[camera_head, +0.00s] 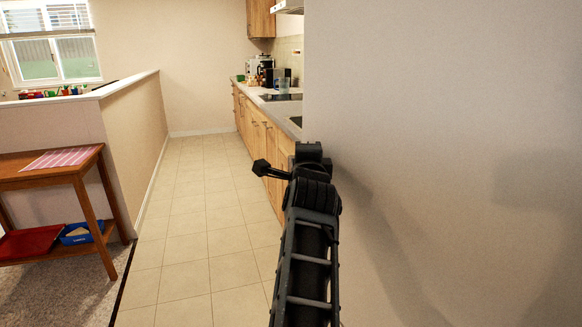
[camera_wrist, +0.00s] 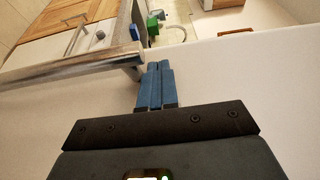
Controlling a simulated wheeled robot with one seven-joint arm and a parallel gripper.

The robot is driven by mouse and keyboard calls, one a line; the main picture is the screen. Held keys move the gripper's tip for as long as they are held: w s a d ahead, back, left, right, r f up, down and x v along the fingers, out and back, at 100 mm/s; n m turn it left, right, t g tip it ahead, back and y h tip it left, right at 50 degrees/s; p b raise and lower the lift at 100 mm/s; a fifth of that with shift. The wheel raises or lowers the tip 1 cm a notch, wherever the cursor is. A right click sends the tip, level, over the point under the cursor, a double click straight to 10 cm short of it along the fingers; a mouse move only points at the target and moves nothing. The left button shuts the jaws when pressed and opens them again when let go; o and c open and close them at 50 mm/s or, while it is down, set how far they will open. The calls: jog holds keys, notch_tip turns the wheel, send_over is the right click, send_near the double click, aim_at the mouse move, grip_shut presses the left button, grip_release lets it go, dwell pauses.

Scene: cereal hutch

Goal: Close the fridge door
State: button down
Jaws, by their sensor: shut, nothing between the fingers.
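A large plain pale grey surface (camera_head: 450,130) fills the right side of the head view. It may be the fridge or its door, but no edge or hinge there settles which. My arm reaches up in front of it, with the arm's shadow on it. In the wrist view my gripper (camera_wrist: 155,70) has its blue fingers together, with nothing between them. A metal bar (camera_wrist: 75,69), like a handle, lies just left of the fingertips; I cannot tell whether they touch. A broad whitish surface (camera_wrist: 235,75) lies behind the fingers. How far the door stands open is not clear.
A tiled floor aisle (camera_head: 190,220) runs clear to the back wall. Wooden cabinets with a counter (camera_head: 262,95) line its right side. A half wall (camera_head: 135,130) and a wooden side table (camera_head: 90,185) with trays stand at left.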

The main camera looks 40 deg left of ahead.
jog(key=w+d+b, duration=0.2)
jog(key=w+b, duration=0.2)
jog(key=w, duration=0.2)
jog(key=w+d+b, duration=0.3)
jog(key=w+b, duration=0.1)
jog(key=w, duration=0.3)
jog(key=shift+d, duration=0.25)
jog(key=shift+d+r, duration=0.15)
jog(key=shift+s+d, duration=0.4)
jog(key=shift+s, duration=0.1)
jog(key=a+v, duration=0.1)
jog(key=v, duration=0.5)
jog(key=shift+s+d, duration=0.2)
jog(key=shift+s, duration=0.35)
jog(key=shift+f, duration=0.2)
